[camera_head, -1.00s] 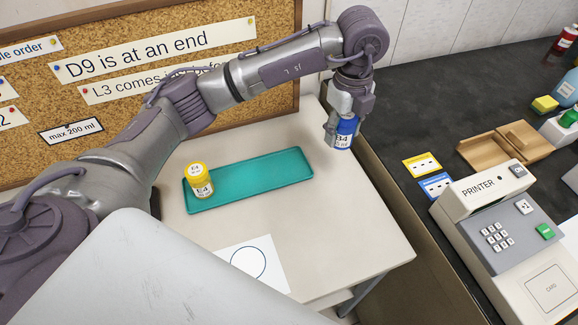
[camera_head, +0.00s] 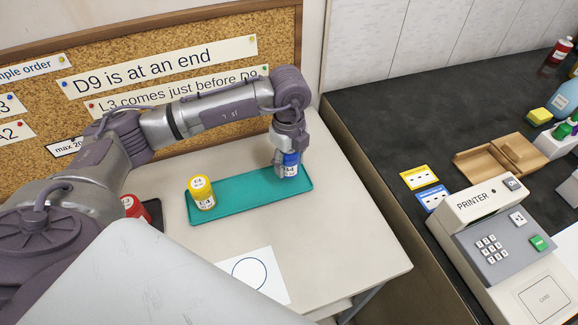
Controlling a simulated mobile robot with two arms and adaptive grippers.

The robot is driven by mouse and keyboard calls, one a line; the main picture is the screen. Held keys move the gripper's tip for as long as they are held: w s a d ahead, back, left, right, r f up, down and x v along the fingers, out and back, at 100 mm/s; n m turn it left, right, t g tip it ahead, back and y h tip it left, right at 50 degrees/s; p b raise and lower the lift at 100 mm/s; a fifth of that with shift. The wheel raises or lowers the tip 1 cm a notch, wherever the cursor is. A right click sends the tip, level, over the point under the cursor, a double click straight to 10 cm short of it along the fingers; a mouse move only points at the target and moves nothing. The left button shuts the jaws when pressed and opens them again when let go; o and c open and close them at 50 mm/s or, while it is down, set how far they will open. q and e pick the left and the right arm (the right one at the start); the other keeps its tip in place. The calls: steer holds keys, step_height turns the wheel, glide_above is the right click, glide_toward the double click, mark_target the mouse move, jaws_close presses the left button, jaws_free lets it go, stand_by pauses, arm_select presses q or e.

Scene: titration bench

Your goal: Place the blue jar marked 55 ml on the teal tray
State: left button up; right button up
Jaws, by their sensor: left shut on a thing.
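The blue jar (camera_head: 291,167) has a white label that is too small to read fully. My left gripper (camera_head: 285,160) is shut on it and holds it upright over the right end of the teal tray (camera_head: 245,196). I cannot tell whether the jar's base touches the tray. A yellow jar (camera_head: 201,194) with a white label stands on the left end of the tray. My right gripper is not in view.
A red-capped jar (camera_head: 133,206) stands on a dark mat (camera_head: 154,212), partly hidden by my arm. A white sheet with a circle (camera_head: 256,275) lies at the table's front. A printer (camera_head: 490,240) and wooden holder (camera_head: 500,157) stand on the dark bench at right.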

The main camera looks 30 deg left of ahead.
mark_target(289, 170)
arm_select(q)
step_height(289, 170, down, 3)
steer(key=shift+r, duration=0.1)
steer(key=shift+f, duration=0.25)
steer(key=o, duration=1.2)
steer(key=shift+r, duration=0.1)
